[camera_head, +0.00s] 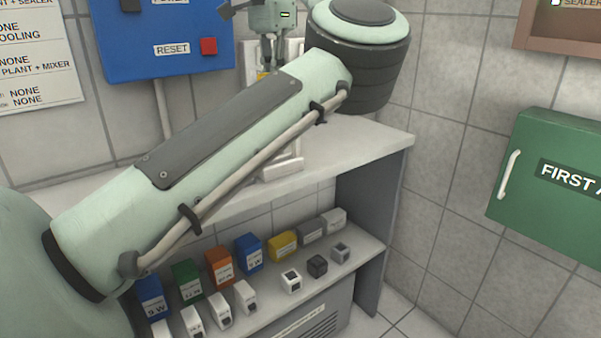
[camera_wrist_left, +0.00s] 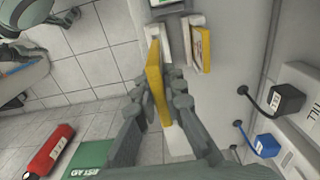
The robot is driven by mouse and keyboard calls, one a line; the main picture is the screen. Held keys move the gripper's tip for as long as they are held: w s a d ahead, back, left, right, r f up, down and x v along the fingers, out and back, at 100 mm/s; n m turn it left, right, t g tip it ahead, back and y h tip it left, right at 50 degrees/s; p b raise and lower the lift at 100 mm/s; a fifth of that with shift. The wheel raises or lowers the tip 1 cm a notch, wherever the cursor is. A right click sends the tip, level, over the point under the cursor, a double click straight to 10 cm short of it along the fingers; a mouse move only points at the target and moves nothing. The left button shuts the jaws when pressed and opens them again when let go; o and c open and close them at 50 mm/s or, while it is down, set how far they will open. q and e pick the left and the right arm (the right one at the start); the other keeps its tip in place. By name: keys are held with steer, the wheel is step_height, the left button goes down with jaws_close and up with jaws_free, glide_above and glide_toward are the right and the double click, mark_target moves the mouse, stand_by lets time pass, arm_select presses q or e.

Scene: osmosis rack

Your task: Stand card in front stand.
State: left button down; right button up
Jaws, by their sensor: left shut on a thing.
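My left gripper (camera_wrist_left: 158,88) is shut on a yellow card (camera_wrist_left: 155,72), which stands edge-on between the fingers in the left wrist view. In the head view the left gripper (camera_head: 267,50) is above the white counter, partly behind my arm, with a bit of yellow below it. A white stand (camera_head: 284,166) is on the counter, mostly hidden by my arm. In the wrist view, another yellow card (camera_wrist_left: 203,48) is beside a white holder (camera_wrist_left: 189,40). A white piece (camera_wrist_left: 178,143) shows below the held card; I cannot tell whether they touch. My right gripper is out of view.
The counter (camera_head: 375,147) has bare room at its right end. Several coloured boxes sit on the shelf (camera_head: 335,268) below. A blue panel (camera_head: 170,28) is on the back wall. A green first aid box (camera_head: 545,200) is on the right wall.

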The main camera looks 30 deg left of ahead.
arm_select(q)
steer(key=f, duration=0.6)
steer(key=shift+w+d+f+b, duration=0.15)
steer(key=shift+d+b, duration=0.05)
steer(key=shift+b, duration=0.1)
step_height(320, 180, down, 4)
steer(key=shift+r, duration=0.1)
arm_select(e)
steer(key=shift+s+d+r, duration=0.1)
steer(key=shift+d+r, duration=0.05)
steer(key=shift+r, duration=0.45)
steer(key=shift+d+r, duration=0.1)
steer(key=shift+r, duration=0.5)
arm_select(q)
steer(key=c, duration=1.6)
jaws_free()
steer(key=shift+f, duration=0.2)
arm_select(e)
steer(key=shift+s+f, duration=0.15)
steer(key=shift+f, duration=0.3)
arm_select(q)
steer(key=shift+r, duration=0.1)
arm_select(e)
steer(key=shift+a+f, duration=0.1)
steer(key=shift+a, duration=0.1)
